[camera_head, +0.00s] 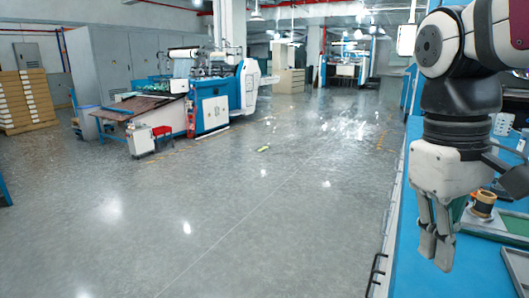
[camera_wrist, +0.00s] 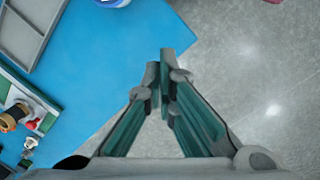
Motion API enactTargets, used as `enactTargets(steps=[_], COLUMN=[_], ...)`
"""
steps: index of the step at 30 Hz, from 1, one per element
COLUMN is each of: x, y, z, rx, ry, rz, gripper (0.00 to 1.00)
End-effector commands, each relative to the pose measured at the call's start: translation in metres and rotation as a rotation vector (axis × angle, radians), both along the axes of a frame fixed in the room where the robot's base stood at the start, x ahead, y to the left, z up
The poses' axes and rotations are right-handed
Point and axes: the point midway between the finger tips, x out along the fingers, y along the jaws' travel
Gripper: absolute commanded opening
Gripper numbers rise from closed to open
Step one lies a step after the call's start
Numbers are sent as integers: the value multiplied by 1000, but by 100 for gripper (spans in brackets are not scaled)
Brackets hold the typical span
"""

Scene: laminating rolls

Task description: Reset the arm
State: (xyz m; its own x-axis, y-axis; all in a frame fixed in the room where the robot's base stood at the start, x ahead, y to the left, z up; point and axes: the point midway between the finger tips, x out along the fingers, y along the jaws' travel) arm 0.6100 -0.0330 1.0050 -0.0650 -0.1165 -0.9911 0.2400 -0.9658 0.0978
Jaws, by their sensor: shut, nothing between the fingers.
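My gripper (camera_head: 436,252) hangs fingers down at the right of the head view, over the left edge of the blue worktop (camera_head: 418,243). In the wrist view my gripper (camera_wrist: 161,65) has its fingertips together with nothing between them. Below it the wrist view shows the worktop's edge, with blue surface (camera_wrist: 105,55) on the left and grey floor on the right.
A grey tray (camera_wrist: 28,38) lies at the wrist view's upper left. A blue and white machine (camera_head: 215,100) stands far off; the floor (camera_head: 250,200) between is open.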

Motion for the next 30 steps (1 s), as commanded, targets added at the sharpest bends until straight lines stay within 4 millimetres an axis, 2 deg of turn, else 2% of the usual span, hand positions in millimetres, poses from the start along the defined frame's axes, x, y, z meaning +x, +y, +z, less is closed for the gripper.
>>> enactTargets(steps=[1,6,12,18,30], x=[-18,-69,-111,-141,-132], y=[3,13,22,29,29], z=[-5,-29,-59,-87,-17], rx=[10,49,81,109,118], ry=[-18,-65,-106,-138,-217], rz=[-24,-107,-187,-251,-242], gripper=[0,0,0,0,0])
